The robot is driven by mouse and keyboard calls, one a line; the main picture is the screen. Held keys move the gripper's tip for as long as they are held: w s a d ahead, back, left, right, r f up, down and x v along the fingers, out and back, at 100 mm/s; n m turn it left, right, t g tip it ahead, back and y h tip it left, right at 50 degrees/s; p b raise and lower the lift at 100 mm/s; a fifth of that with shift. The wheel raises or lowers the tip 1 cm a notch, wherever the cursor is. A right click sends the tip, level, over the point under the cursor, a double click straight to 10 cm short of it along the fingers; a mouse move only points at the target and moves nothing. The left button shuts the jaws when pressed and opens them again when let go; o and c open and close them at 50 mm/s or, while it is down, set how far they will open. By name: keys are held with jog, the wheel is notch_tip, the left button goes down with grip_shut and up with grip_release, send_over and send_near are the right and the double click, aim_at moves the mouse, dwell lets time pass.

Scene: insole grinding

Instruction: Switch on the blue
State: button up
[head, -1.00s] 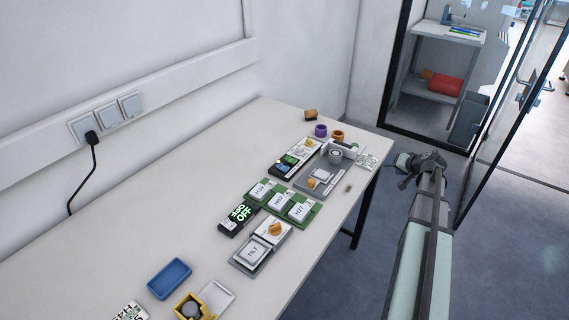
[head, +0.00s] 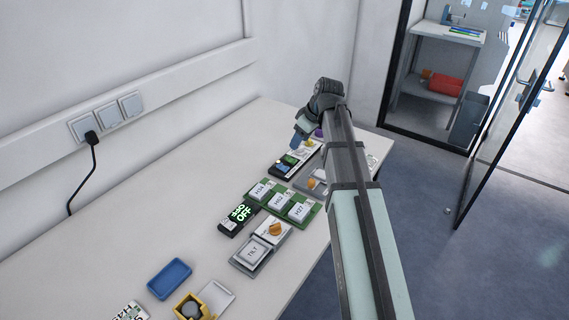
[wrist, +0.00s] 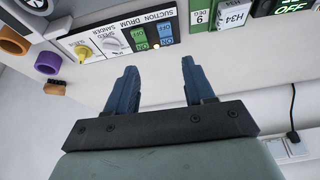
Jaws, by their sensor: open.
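A control panel (wrist: 100,45) with the words SUCTION DRUM lies on the table and appears inverted in the wrist view. In the head view the panel (head: 281,171) is partly hidden by my arm. My gripper (wrist: 157,65) is open and empty, its blue fingers apart, pointing towards the switches. They do not appear to touch them. In the head view my gripper (head: 299,139) is over the far table part.
On the panel are a yellow knob (wrist: 82,53) and a white dial. Beside it are a purple ring (wrist: 48,63), an orange ring (wrist: 14,41) and a brown brush (wrist: 56,87). Keyed boxes and a blue tray (head: 169,278) stand nearer. The table's left side (head: 170,200) is clear.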

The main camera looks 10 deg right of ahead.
aim_at(282, 167)
jog(key=x, duration=0.9)
jog(key=a+x, duration=0.1)
jog(key=x, duration=0.3)
jog(key=shift+s+a+f, duration=0.15)
jog(key=shift+s+f, duration=0.05)
jog(key=shift+f, duration=0.05)
jog(key=shift+c, duration=0.5)
